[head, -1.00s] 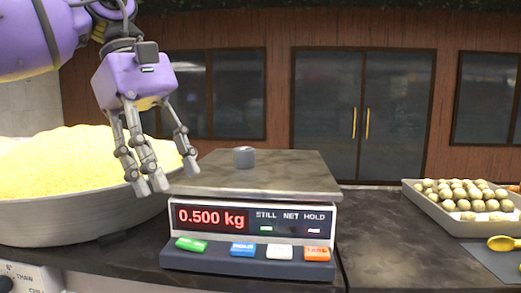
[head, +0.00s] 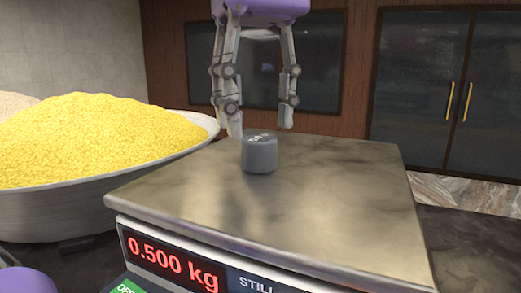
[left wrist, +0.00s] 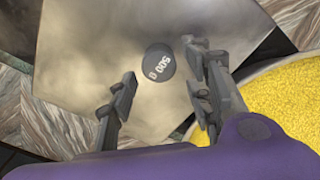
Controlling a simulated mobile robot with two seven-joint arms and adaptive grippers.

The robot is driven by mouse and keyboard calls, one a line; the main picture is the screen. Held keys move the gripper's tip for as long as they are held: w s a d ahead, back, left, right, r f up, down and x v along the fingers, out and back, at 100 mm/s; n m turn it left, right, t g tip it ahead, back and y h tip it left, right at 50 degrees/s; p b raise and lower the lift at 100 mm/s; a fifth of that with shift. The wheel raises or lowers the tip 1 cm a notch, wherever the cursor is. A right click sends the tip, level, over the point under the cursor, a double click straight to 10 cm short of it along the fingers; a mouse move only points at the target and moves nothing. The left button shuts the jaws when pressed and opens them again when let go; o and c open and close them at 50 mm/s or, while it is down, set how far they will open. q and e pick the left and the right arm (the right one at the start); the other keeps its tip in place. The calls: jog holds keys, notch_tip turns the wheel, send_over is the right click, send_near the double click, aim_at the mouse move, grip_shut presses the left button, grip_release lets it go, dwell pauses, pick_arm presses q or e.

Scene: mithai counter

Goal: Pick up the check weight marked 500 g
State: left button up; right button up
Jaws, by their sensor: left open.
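The check weight (head: 260,154) is a small grey cylinder standing upright on the steel scale plate (head: 330,205). Its top reads 500 g in the left wrist view (left wrist: 159,62). My left gripper (head: 262,130) is open and points down, its fingertips close above and around the top of the weight in the head view. In the left wrist view the fingers (left wrist: 160,85) are spread, with the weight beyond their tips and between their lines. I cannot tell whether any finger touches it. My right gripper is not in view.
The scale display (head: 172,262) reads 0.500 kg. A wide metal pan (head: 75,205) heaped with yellow grains (head: 90,140) stands left of the scale. The rest of the plate is bare. Dark doors (head: 440,90) are in the back wall.

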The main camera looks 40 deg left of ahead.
aim_at(265, 137)
pick_arm(q)
jog(key=f, duration=0.4)
jog(key=shift+w+d, duration=0.3)
jog(key=shift+f, duration=0.2)
jog(key=shift+c, duration=0.5)
grip_shut()
